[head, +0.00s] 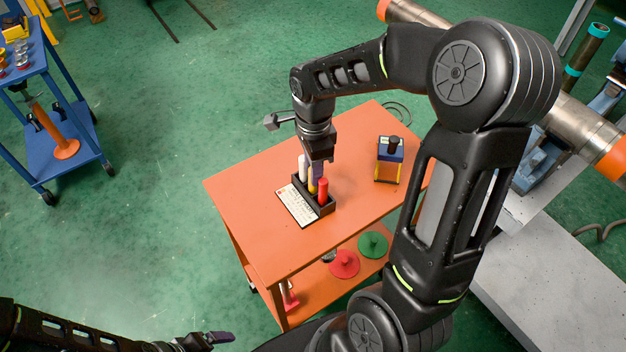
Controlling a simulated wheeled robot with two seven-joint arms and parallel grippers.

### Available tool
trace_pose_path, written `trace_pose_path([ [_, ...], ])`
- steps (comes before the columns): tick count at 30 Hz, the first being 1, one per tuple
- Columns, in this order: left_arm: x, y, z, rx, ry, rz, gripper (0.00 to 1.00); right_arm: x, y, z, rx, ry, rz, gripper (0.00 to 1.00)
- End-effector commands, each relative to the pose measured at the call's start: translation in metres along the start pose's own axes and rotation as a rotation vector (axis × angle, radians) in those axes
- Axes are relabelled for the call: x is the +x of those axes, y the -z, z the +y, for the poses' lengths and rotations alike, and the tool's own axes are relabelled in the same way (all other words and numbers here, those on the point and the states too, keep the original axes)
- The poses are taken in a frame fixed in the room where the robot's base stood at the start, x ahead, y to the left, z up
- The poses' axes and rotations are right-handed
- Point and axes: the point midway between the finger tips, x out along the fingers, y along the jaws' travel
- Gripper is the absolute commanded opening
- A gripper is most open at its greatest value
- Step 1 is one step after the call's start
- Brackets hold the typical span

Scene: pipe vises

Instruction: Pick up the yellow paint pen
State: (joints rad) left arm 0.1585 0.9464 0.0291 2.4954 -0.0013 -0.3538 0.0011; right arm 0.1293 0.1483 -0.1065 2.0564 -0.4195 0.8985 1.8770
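The yellow paint pen (312,187) stands upright in a dark holder (327,210) on the orange table, between a white pen (303,167) and a red pen (323,190). Only a narrow strip of the yellow pen shows. My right gripper (317,173) points down right at the yellow pen's top and covers it. Its fingers overlap the pen in the picture, and I cannot tell whether they are open or shut on it. My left gripper (219,338) is low at the bottom edge, far from the holder, and its opening cannot be made out.
The orange table (245,205) bears a white printed card (295,206) beside the holder and a blue-and-yellow box (389,160) to the right. Red (344,264) and green (373,245) discs lie on its lower shelf. A grey bench with a large pipe (576,127) stands right.

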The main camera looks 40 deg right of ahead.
Motion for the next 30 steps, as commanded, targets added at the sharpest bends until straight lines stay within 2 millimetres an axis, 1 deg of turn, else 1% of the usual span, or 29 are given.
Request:
trace_pose_path([
  [7,0.0,0.0,0.0,0.0,0.0,0.0,0.92,-0.0004,-0.0001,-0.0001,0.0,0.0,0.0,0.25],
  [16,0.0,0.0,0.0,0.0,0.0,0.0,0.92,-0.0004,-0.0001,-0.0002,0.0,0.0,0.0,0.0],
  [30,0.0,0.0,0.0,0.0,0.0,0.0,0.92,-0.0008,-0.0001,-0.0003,0.0,0.001,0.0,0.0],
])
